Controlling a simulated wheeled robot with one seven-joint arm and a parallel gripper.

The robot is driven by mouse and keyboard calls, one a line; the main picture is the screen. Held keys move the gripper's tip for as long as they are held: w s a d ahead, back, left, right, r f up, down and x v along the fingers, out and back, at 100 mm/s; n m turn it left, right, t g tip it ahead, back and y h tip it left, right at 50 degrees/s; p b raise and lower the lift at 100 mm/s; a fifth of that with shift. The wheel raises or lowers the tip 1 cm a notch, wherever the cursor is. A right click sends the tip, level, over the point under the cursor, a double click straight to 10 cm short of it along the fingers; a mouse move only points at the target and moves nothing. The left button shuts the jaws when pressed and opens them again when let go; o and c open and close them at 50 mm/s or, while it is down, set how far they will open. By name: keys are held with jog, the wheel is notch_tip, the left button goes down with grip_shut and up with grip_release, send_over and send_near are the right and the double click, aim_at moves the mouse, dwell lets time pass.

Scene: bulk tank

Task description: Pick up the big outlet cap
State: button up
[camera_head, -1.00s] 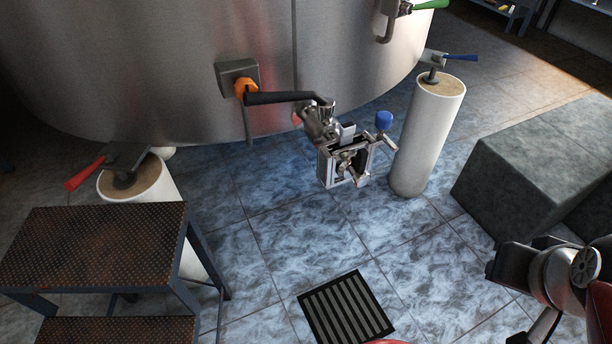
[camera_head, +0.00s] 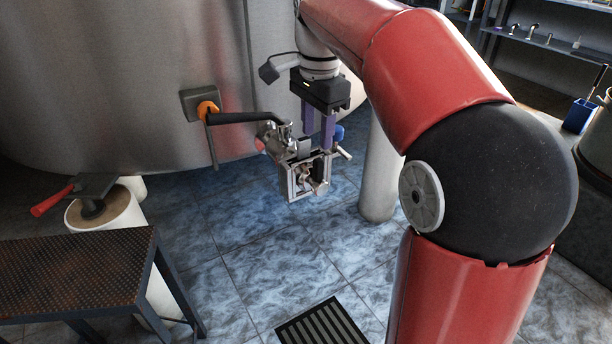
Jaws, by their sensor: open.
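The outlet valve (camera_head: 281,133) sticks out from the tank's lower wall, below a long black handle (camera_head: 245,117). An open square metal bracket (camera_head: 288,183) with small metal parts inside hangs at its end. I cannot tell for sure which piece is the big outlet cap. A blue rounded piece (camera_head: 339,131) shows on the right side of the bracket, partly hidden by my gripper. My gripper (camera_head: 318,142) points down just above and behind the bracket. Its two purple fingers are apart, with nothing visible held between them.
The steel tank (camera_head: 100,90) fills the upper left. A perforated step (camera_head: 75,270) is at lower left. A floor drain (camera_head: 322,325) lies in front, with bare tiles around it.

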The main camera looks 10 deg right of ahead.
aim_at(319, 159)
jog(key=shift+w+d+f, duration=0.1)
jog(key=shift+w+f, duration=0.1)
jog(key=shift+w, duration=0.2)
jog(key=shift+f+m, duration=0.3)
jog(key=f, duration=0.2)
jog(key=f+b, duration=0.1)
jog(key=f, duration=0.3)
jog(key=shift+w+d+f+b, duration=0.15)
jog(key=shift+d+f+b, duration=0.15)
jog(key=shift+f, duration=0.1)
jog(key=shift+c, duration=0.4)
grip_shut()
